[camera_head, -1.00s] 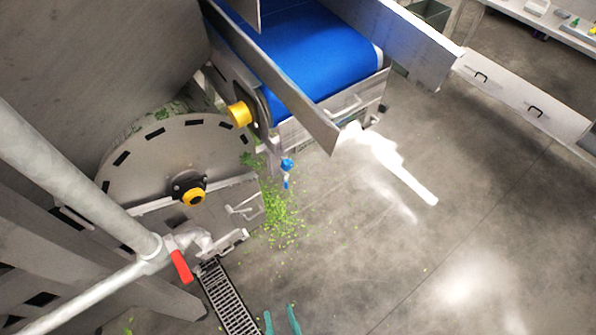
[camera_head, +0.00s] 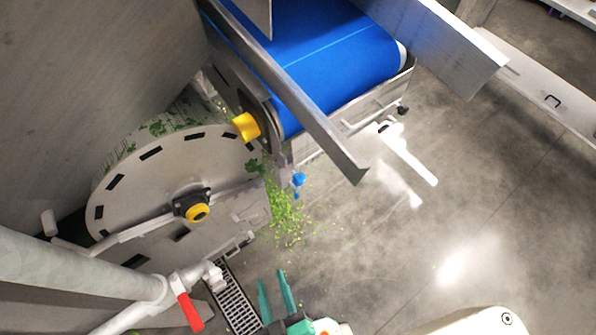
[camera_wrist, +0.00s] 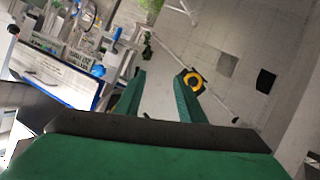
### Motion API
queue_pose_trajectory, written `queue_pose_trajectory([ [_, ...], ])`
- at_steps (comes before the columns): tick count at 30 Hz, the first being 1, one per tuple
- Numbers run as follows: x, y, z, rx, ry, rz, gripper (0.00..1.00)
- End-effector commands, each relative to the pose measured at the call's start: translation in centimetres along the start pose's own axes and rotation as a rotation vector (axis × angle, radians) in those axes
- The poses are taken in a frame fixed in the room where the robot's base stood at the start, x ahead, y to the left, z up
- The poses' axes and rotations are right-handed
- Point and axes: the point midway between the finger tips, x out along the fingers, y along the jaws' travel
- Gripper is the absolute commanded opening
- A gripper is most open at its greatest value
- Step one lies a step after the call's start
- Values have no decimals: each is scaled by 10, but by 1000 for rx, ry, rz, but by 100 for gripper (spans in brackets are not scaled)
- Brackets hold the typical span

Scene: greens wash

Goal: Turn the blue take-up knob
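The blue take-up knob (camera_head: 298,180) is a small blue piece under the end of the conveyor with the blue belt (camera_head: 322,50), beside the metal frame. My gripper (camera_head: 273,277) shows its two teal fingers at the bottom of the head view, below the knob in the picture and apart from it. The fingers are spread with nothing between them. In the wrist view my gripper (camera_wrist: 158,85) is also open and empty. Small blue parts show to the left there, but I cannot tell whether one is the knob.
A drum (camera_head: 125,190) with a yellow-capped hub stands left of the conveyor. A pipe with a red valve handle (camera_head: 190,312) is at the lower left. Green leaf scraps (camera_head: 285,215) lie on the floor near a drain grate (camera_head: 233,300). The floor at right is largely clear.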

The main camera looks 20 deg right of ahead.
Motion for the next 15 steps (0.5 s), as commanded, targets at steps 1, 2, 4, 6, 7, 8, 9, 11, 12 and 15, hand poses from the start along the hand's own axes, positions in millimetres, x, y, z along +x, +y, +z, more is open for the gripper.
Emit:
queue_pose_trajectory([
  [1, 19, -11, 12, -112, -35, -15, 36],
  [2, 29, -17, 21, -188, -63, -25, 36],
  [4, 52, -29, 40, -371, -127, -46, 36],
  [6, 74, -36, 58, -555, -194, -63, 36],
  [7, 83, -38, 63, -633, -220, -68, 36],
  [8, 92, -39, 69, -711, -250, -73, 36],
  [9, 104, -40, 75, -815, -288, -78, 36],
  [11, 121, -37, 82, -970, -349, -80, 36],
  [12, 133, -34, 85, -1071, -391, -79, 36],
  [15, 158, -20, 85, -1316, -508, -68, 36],
])
